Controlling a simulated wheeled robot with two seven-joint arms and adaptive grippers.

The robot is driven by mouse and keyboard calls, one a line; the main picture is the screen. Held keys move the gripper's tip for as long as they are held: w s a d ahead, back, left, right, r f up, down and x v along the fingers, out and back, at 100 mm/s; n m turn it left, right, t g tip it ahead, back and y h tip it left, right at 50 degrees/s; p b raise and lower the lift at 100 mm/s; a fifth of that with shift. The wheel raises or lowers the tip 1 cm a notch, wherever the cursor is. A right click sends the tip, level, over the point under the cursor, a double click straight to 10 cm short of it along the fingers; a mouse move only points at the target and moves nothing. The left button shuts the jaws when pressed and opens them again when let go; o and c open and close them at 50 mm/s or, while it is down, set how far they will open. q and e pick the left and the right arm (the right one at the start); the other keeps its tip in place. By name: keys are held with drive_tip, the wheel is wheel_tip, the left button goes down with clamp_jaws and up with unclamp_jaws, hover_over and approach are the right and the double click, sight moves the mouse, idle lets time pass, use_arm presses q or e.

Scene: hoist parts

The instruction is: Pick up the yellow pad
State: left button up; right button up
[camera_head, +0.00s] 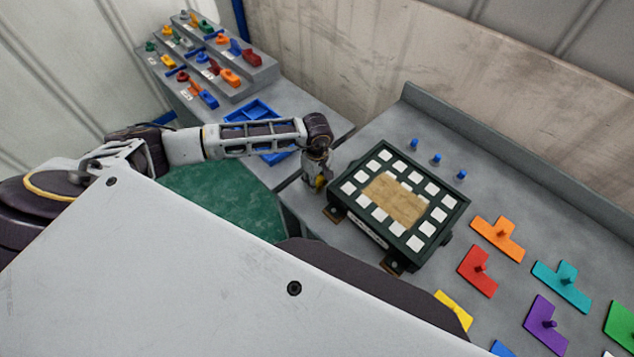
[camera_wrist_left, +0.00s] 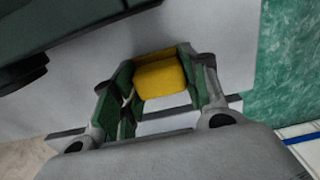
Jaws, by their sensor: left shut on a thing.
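The yellow pad (camera_wrist_left: 162,76) is a small rounded block between the fingers of my left gripper (camera_wrist_left: 160,88) in the left wrist view. The gripper is shut on it, with a green-lined finger at each side. In the head view my left gripper (camera_head: 317,186) points down just left of the dark box, and a bit of the yellow pad (camera_head: 320,182) shows at its fingers. I cannot tell whether the pad touches the grey surface. My right gripper is not in view.
A dark box with white squares and a tan panel (camera_head: 396,198) stands close to the right of my left gripper. Blue pegs (camera_head: 437,160) and coloured shapes (camera_head: 497,238) lie beyond it. A blue tray (camera_head: 252,112) and stepped rack (camera_head: 238,72) are at the back left.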

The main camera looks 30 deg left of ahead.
use_arm(q)
drive_tip(key=shift+r, duration=0.1)
drive_tip(key=shift+r+b, duration=0.95)
drive_tip(key=shift+r, duration=4)
drive_tip(key=o, duration=0.4)
drive_tip(key=c, duration=0.3)
drive_tip(key=shift+f, duration=0.1)
drive_tip(key=shift+f, duration=0.1)
